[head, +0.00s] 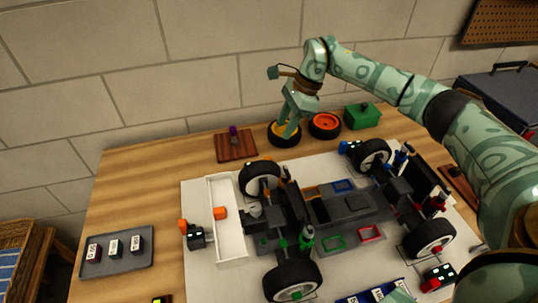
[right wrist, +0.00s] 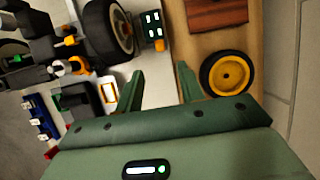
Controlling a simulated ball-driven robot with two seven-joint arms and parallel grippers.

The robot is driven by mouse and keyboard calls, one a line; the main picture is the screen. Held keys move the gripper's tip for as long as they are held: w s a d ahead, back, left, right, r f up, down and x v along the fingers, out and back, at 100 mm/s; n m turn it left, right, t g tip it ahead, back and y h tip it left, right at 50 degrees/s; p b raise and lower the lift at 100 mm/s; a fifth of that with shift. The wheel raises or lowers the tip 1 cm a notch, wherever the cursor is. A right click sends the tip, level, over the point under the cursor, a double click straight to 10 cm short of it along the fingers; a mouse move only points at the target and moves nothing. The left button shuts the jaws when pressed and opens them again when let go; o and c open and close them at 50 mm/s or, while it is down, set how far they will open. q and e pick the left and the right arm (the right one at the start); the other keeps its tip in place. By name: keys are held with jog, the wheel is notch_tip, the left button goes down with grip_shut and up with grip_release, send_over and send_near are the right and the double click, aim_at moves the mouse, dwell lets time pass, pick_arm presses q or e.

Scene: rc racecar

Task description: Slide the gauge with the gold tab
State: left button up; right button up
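In the right wrist view, a small dark gauge (right wrist: 152,22) with pale lit marks and an orange-gold tab (right wrist: 158,45) at its lower edge stands beside a black tyre of the car. I cannot pick this gauge out surely in the head view. My right gripper (head: 289,132) hangs by the yellow-hubbed wheel at the back of the table. In the wrist view its two green fingers (right wrist: 161,84) are apart with nothing between them. The gauge lies beyond the fingertips, not touched.
The car chassis (head: 345,208) fills the white mat. The yellow wheel (right wrist: 228,73) is close to my right gripper. An orange wheel (head: 324,125), a green box (head: 362,116) and a brown board (head: 222,152) line the back. A gauge with orange tabs (head: 196,238) stands left of a white tray (head: 228,240).

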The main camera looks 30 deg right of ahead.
aim_at(268, 158)
jog(key=b+x, duration=0.2)
jog(key=x, duration=0.9)
jog(key=shift+a+f+b, duration=0.15)
jog(key=shift+b, duration=0.2)
jog(key=shift+s, duration=0.1)
grip_shut()
